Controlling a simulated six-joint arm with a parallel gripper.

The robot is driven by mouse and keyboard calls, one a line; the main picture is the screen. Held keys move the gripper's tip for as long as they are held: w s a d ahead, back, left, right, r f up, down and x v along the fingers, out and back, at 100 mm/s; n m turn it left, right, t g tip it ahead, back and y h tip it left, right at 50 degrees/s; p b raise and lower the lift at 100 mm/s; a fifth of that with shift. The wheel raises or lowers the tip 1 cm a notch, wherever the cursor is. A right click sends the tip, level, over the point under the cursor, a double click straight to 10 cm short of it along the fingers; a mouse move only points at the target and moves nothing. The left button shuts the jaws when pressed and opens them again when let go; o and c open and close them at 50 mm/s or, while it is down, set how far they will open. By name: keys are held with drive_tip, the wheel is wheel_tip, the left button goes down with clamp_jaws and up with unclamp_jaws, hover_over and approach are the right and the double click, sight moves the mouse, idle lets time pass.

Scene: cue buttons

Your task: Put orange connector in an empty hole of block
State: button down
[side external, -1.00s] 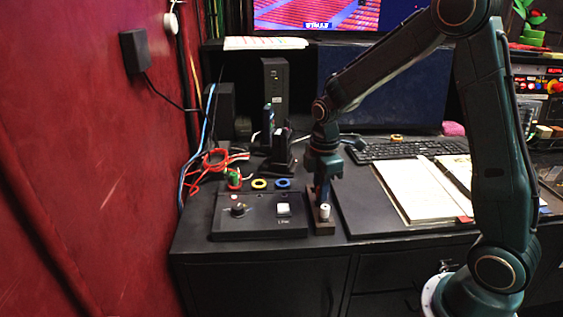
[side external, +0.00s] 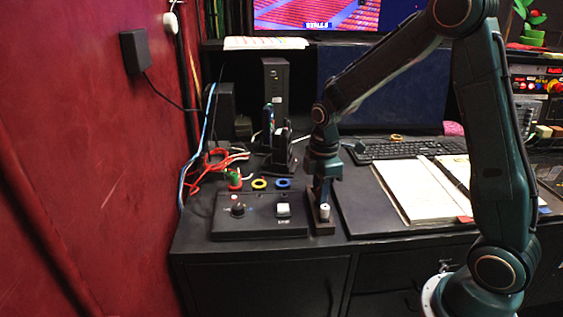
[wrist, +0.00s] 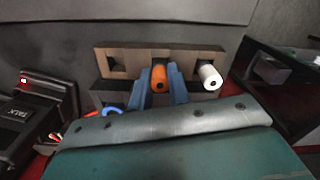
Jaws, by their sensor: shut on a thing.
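The block (wrist: 188,61) is a brown bar with square holes, and its left hole (wrist: 117,65) looks empty. A white connector (wrist: 208,78) stands in its right hole. My gripper (wrist: 160,82) is shut on the orange connector (wrist: 158,76), one blue finger on each side. The orange connector is at the middle of the block; I cannot tell how deep it sits in the hole. In the side view my gripper (side external: 322,192) points down at the block (side external: 323,227), behind the white connector (side external: 325,210). The orange connector is hidden there.
A black button box (side external: 262,217) with a knob and a white button stands left of the block. Yellow (side external: 259,184) and blue (side external: 283,184) rings lie behind it. An open notebook (side external: 415,190) and a keyboard (side external: 405,149) are to the right.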

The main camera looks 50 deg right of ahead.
drive_tip(key=shift+f, duration=0.25)
idle(0.4)
drive_tip(key=c, duration=1.1)
unclamp_jaws()
drive_tip(key=shift+r, duration=0.15)
drive_tip(key=shift+r, duration=3.35)
